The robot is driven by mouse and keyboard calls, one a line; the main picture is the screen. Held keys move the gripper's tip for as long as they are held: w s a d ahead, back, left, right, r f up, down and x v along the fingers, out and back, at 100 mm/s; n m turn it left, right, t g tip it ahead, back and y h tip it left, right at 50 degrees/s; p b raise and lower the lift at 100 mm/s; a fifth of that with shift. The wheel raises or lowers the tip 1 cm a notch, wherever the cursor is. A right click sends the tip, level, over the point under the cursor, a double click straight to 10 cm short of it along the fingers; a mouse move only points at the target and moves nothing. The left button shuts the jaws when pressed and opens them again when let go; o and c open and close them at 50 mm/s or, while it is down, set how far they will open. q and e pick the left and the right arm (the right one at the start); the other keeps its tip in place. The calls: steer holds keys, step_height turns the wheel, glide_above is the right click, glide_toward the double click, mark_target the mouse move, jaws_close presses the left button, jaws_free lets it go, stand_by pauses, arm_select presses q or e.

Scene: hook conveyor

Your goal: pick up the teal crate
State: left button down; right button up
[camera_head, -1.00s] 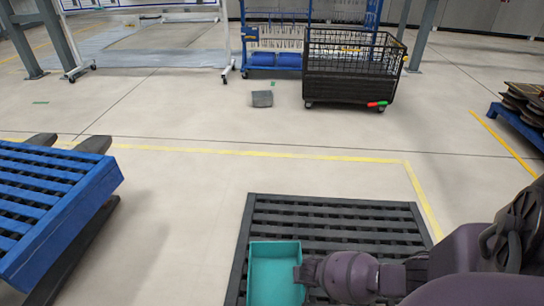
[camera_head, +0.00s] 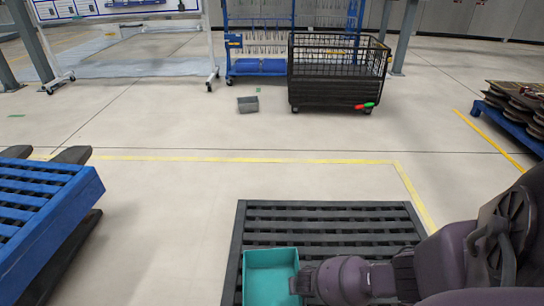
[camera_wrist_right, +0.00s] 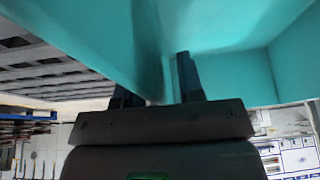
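The teal crate (camera_head: 270,272) is an open box at the front left part of the black slatted pallet (camera_head: 330,209). It looks empty and level. My right gripper (camera_head: 297,283) is at the crate's right side wall. In the right wrist view, the teal crate (camera_wrist_right: 235,72) fills the upper part, and the fingers of my right gripper (camera_wrist_right: 156,80) are on either side of its wall. They stand apart, with some gap showing beside the wall; firm contact is not visible. My left gripper is not in view.
A blue pallet (camera_head: 45,215) on dark forks stands at the left. A blue pallet with stacked parts (camera_head: 515,125) is at the right. The floor between is clear.

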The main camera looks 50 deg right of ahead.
steer(key=shift+c, duration=0.4)
jaws_close()
stand_by(0.9)
